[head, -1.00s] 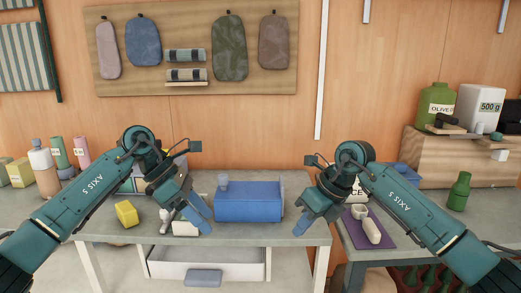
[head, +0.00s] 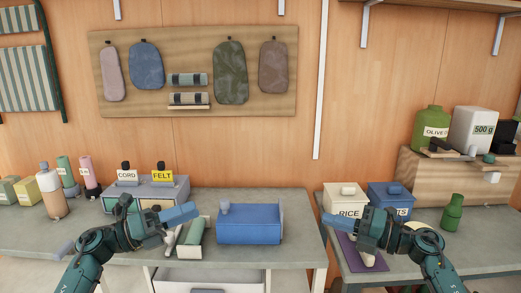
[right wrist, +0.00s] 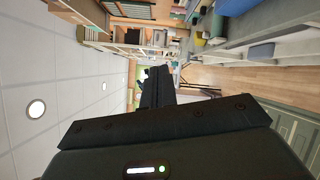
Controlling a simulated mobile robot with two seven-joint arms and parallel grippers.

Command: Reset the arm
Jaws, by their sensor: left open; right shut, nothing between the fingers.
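My left gripper (head: 184,213) is in the lower left of the head view. Its blue fingers point right, in front of a pale green roll (head: 190,238) and left of the blue crate (head: 248,235). It is open and empty. My right gripper (head: 362,225) is in the lower right, with blue fingers pointing left, in front of the rice box and the purple mat (head: 347,252). It is shut with nothing between the fingers. In the right wrist view its dark fingers (right wrist: 157,86) are together, against the ceiling and the room beyond.
The white drawer (head: 185,276) under the left bench is pulled out. Cord and felt bins (head: 145,195) stand at the back left. The rice box (head: 345,198) and a blue box (head: 390,194) stand on the right bench, beside a green bottle (head: 453,212).

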